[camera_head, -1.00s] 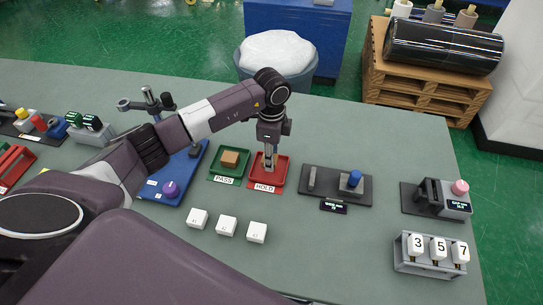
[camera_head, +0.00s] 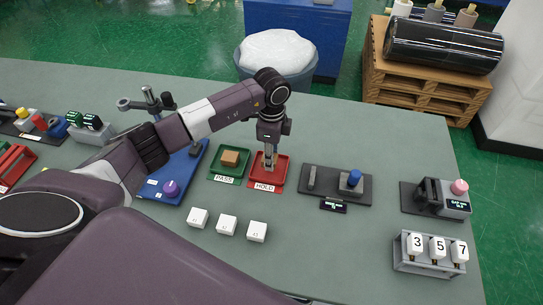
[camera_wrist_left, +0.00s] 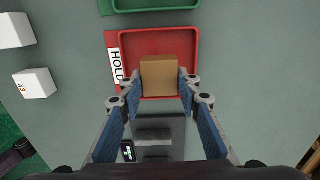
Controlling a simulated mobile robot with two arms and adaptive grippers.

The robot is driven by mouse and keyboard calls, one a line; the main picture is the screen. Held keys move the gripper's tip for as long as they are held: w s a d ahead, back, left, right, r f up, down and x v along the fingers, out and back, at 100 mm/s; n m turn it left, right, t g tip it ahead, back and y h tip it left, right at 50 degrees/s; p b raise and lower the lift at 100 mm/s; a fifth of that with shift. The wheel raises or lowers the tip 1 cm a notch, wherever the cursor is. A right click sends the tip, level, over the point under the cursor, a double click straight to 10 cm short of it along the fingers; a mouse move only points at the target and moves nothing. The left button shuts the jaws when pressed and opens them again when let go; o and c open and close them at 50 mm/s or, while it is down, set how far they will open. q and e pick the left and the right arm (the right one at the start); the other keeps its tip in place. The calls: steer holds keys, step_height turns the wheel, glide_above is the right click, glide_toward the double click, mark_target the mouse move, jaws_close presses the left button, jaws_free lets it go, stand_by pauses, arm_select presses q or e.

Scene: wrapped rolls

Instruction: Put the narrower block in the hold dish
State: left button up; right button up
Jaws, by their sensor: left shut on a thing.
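My left gripper (camera_head: 269,163) points down over the red hold dish (camera_head: 283,178). In the left wrist view its fingers (camera_wrist_left: 160,82) are shut on a brown block (camera_wrist_left: 160,70), which shows inside the outline of the hold dish (camera_wrist_left: 196,50). I cannot tell whether the block touches the dish floor. Another tan block (camera_head: 230,158) sits in the green pass dish (camera_head: 215,172), left of the hold dish. My right gripper is not in view.
Several white cubes (camera_head: 227,225) stand in front of the dishes. A dark device with a blue knob (camera_head: 355,177) is to the right, and a blue board with a purple knob (camera_head: 170,188) to the left.

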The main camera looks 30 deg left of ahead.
arm_select(q)
steer(key=shift+f, duration=0.15)
steer(key=shift+f+b, duration=0.95)
steer(key=shift+f, duration=0.35)
steer(key=o, duration=1.2)
step_height(320, 180, up, 12)
steer(key=shift+r, duration=0.1)
